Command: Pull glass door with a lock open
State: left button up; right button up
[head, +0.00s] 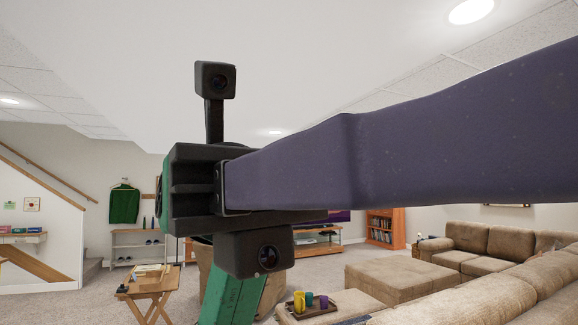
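No glass door with a lock shows in the head view. A large dark purple link, which looks like part of my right arm, comes in from the right and fills much of the middle. It ends at a black block with a small camera above and another below. No fingertips can be made out there, so I cannot tell whether my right gripper is open or shut. A green piece with lettering hangs below the block; I cannot tell what it belongs to. My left gripper is not in view.
A brown sectional sofa (480,245) and ottoman (392,275) fill the right. A tray with several cups (299,302) is at the bottom. A small wooden folding table (155,285) stands on carpet at left. An orange bookcase (385,229) and stairs are behind.

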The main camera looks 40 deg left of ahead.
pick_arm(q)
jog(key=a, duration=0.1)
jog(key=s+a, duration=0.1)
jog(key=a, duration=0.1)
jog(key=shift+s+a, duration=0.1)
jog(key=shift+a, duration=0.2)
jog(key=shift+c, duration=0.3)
